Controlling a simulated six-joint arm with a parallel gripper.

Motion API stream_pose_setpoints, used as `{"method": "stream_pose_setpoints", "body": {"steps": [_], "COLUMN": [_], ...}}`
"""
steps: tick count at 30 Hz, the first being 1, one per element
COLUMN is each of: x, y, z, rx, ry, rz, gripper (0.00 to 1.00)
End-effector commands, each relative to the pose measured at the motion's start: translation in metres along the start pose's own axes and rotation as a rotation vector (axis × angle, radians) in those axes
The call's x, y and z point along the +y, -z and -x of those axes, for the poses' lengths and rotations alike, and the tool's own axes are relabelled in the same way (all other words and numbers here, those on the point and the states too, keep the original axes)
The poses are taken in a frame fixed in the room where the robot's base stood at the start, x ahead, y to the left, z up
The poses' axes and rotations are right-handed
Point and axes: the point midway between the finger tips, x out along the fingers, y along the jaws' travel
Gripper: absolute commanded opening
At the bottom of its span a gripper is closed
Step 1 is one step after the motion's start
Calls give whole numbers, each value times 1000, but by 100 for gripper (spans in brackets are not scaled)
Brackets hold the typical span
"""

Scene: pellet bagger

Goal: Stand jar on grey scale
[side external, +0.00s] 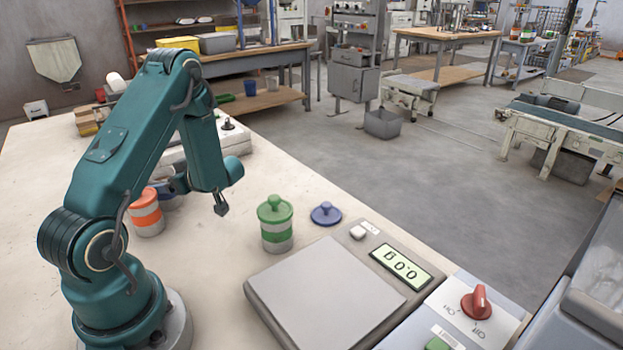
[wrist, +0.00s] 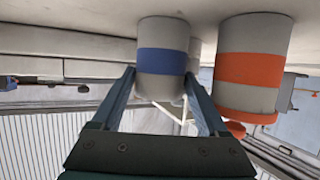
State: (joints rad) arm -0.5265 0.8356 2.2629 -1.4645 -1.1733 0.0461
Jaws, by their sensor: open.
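Three banded jars show in the side view. The green-banded jar (side external: 276,240) with a green knobbed lid stands upright just behind the scale. The orange-banded jar (side external: 147,222) stands at the left, and a blue-banded jar (side external: 172,202) is mostly hidden by my arm. The grey scale (side external: 325,295) has a bare plate and reads 0.0 g.
A blue knobbed lid (side external: 326,214) lies on the table behind the scale. A panel with a red knob (side external: 480,302) adjoins the scale's right. A white box (side external: 235,142) stands behind my arm. The table between my gripper and the scale holds the green jar.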

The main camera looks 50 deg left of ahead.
Motion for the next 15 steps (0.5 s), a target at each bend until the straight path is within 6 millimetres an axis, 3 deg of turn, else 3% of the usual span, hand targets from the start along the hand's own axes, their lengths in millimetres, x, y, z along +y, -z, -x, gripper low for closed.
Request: {"method": "stream_pose_setpoints", "body": {"steps": [4,13,15], "x": [-1,0,0], "y": [0,0,0], "z": [-14,-16,-16], "rx": [-1,-1,-1], "ry": [3,-1,-1], "rz": [0,-1,-1], "gripper": [77,77,50]}}
